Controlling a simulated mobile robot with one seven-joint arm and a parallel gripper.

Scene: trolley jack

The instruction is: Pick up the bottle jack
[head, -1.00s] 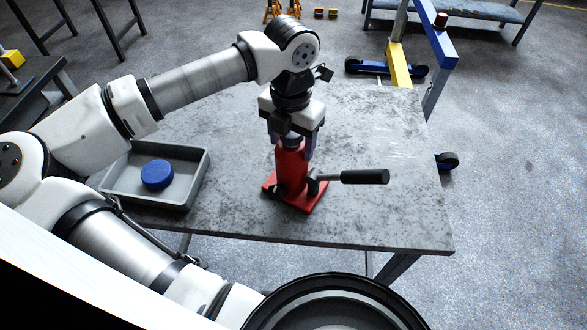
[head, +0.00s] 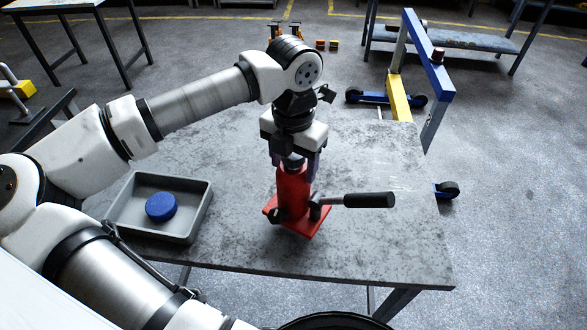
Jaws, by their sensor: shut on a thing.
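The red bottle jack (head: 293,195) stands upright on the grey table, on its red square base plate. A lever with a black grip (head: 368,200) sticks out to its right. My gripper (head: 296,165) points straight down from above and is shut on the upper part of the bottle jack. The fingers are partly hidden by the gripper body and the jack. I cannot tell a gap between the base plate and the table.
A grey tray (head: 196,225) with a round blue object (head: 161,207) in it sits on the table to the left. The table top (head: 385,245) is clear to the right. A blue and yellow hoist (head: 400,95) stands on the floor behind.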

